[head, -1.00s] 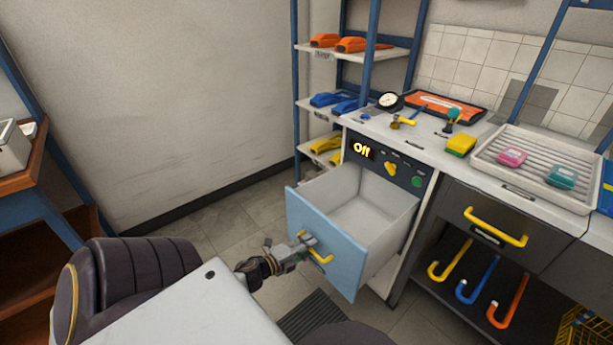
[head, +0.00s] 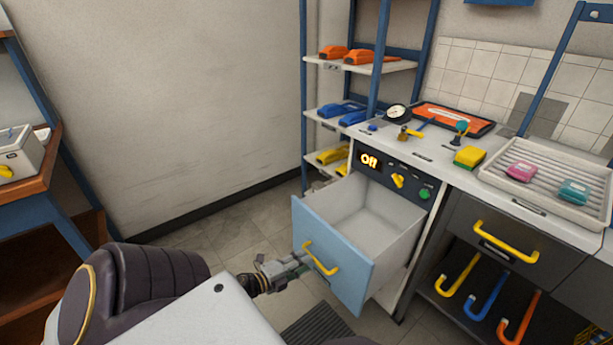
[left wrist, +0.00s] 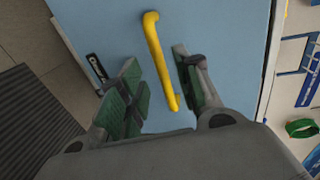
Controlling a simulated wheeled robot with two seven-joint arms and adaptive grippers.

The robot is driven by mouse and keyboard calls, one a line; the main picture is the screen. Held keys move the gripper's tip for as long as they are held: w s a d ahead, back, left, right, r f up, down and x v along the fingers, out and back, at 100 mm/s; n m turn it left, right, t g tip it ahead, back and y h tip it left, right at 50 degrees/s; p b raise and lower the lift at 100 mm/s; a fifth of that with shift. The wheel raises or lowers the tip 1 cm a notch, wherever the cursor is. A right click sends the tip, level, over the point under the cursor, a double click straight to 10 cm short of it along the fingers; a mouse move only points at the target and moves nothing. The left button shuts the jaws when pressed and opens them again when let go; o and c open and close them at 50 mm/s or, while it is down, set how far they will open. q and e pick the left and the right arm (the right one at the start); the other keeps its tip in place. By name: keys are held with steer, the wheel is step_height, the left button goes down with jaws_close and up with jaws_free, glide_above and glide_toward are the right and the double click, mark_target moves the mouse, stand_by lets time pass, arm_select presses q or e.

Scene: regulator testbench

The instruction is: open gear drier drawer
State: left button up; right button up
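The gear drier drawer (head: 340,260) is pulled well out of its cabinet, with a light blue front and an empty white inside. Its yellow handle (head: 320,258) is on the front; the handle also shows in the left wrist view (left wrist: 158,55). My left gripper (head: 300,263) is just in front of the drawer front. In the left wrist view the left gripper (left wrist: 160,85) is open, its green-padded fingers apart on either side of the handle's lower end, with gaps to it. The drier's panel (head: 395,178) reads "Off". My right gripper is not in view.
The counter (head: 425,152) holds a gauge (head: 397,113), a yellow sponge-like block (head: 469,156) and a white rack (head: 540,205). A shelf with orange, blue and yellow items stands behind. Floor (head: 225,235) left of the drawer is clear.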

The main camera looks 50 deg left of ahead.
arm_select(q)
steer(key=v, duration=0.7)
stand_by(0.6)
